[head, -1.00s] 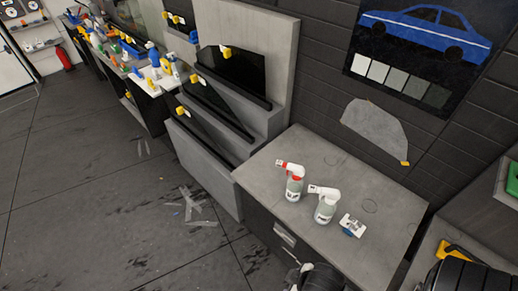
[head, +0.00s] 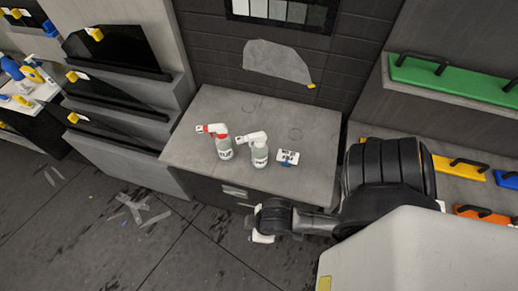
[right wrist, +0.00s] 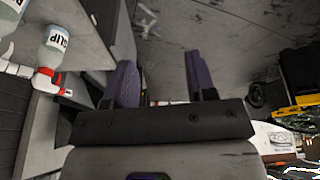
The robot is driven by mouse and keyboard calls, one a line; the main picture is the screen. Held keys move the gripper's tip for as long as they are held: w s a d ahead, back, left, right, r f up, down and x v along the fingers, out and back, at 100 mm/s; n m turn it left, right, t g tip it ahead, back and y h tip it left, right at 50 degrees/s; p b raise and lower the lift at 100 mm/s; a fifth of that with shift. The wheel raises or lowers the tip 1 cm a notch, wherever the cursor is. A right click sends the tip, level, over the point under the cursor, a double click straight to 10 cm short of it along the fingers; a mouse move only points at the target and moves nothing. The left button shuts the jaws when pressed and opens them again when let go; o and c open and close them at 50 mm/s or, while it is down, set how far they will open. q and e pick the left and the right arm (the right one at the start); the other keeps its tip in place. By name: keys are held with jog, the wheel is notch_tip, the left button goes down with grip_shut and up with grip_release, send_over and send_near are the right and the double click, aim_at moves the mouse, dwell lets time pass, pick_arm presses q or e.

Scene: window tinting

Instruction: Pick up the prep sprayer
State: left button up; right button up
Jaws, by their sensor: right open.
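Two spray bottles stand upright on the grey cabinet top (head: 213,105). One sprayer has a red and white head (head: 222,143). The other sprayer has an all-white head (head: 258,152) and stands just right of it. Their labels are too small to read in the head view. In the right wrist view the red-headed bottle (right wrist: 57,42) appears upside down, labelled SLIP. My right gripper (right wrist: 160,82) is open with nothing between its fingers. My right arm reaches to the cabinet's front edge, apart from both bottles. My left gripper is out of view.
A grey film sheet (head: 278,62) hangs on the wall behind. A stepped rack of dark panels (head: 115,50) stands left. Shelves with a green handled board (head: 455,80) are right. The cabinet's back is clear.

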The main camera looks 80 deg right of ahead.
jog(key=o, duration=0.9)
